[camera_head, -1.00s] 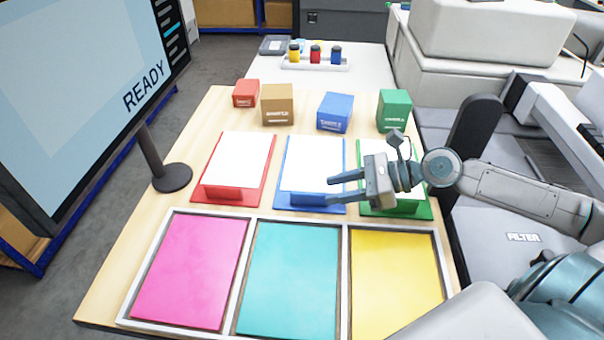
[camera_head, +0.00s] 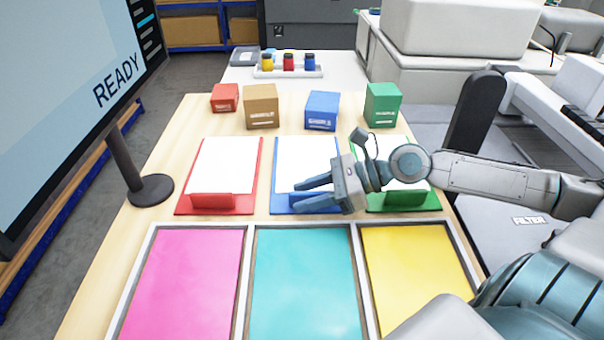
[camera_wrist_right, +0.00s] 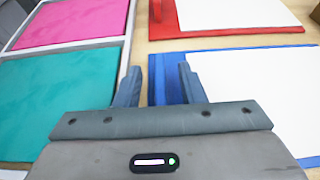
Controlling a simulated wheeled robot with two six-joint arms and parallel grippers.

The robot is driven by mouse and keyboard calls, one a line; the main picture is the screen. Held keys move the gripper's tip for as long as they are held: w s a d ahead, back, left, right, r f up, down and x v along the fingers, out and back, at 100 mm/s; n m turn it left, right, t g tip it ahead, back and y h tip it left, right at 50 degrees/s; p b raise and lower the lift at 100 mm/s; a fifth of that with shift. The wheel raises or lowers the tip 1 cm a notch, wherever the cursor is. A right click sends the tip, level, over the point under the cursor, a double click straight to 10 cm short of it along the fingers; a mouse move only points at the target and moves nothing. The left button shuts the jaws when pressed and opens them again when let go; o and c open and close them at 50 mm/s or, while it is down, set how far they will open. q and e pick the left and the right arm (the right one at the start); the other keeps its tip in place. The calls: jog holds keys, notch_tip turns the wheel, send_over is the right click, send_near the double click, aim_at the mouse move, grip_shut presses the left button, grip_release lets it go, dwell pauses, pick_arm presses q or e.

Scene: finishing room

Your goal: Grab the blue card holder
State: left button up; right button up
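The blue card holder (camera_head: 277,208) is the middle one of three holders on the wooden table, with a white sheet on it and a raised blue piece at its front edge. My right gripper (camera_head: 301,196) is over its front part, coming in from the right. It is open, with its two fingers apart. In the right wrist view, the holder's blue front part (camera_wrist_right: 157,76) shows between the fingertips (camera_wrist_right: 161,76), with a gap on the left finger's side. Contact cannot be told. My left gripper is not in view.
A red holder (camera_head: 183,207) stands left, a green holder (camera_head: 405,203) right beneath my arm. A grey-framed tray (camera_head: 249,232) with pink, teal and yellow sheets lies in front. Small boxes, including a blue one (camera_head: 321,111), stand behind. A monitor stand (camera_head: 150,190) is at left.

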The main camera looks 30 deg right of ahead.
jog(key=shift+s+d, duration=0.15)
jog(key=shift+d, duration=0.05)
jog(key=shift+c, duration=0.8)
jog(key=shift+d, duration=0.1)
jog(key=c, duration=0.4)
grip_shut()
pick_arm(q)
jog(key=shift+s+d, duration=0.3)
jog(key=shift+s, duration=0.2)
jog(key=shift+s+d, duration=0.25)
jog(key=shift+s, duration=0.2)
